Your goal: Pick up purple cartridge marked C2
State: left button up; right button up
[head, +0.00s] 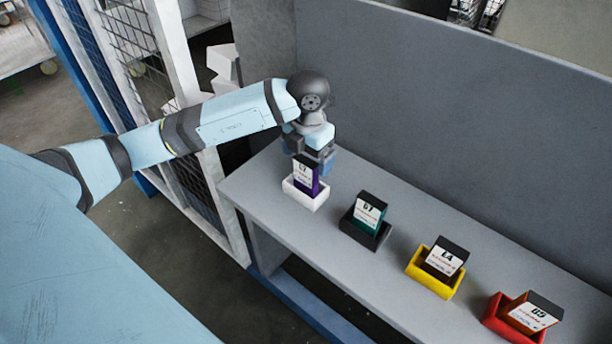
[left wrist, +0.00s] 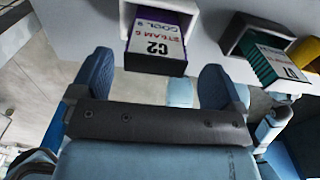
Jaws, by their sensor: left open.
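The purple cartridge (head: 306,177) has a dark top and a white label. It stands tilted in a white holder (head: 310,201) at the left end of the grey table. In the left wrist view the purple cartridge (left wrist: 159,42) shows the mark C2. My left gripper (head: 310,158) is over the table, just behind the cartridge in the head view. It is open. In the left wrist view the cartridge's labelled end appears between the two blue fingertips (left wrist: 155,66), with a gap on each side. My right gripper is in neither view.
Along the grey table (head: 385,285) stand a green cartridge in a black holder (head: 364,232), a dark one in a yellow holder (head: 432,284) and an orange one in a red holder (head: 497,318). A grey panel (head: 440,130) rises behind. A mesh fence stands left.

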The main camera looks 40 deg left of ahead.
aim_at(305, 172)
pick_arm(q)
jog(key=shift+s+a+f+p, duration=0.15)
jog(key=shift+f+p, duration=0.35)
jog(key=shift+f, duration=2.2)
jog(key=shift+a, duration=0.1)
jog(key=c, duration=1)
jog(key=shift+r, duration=0.1)
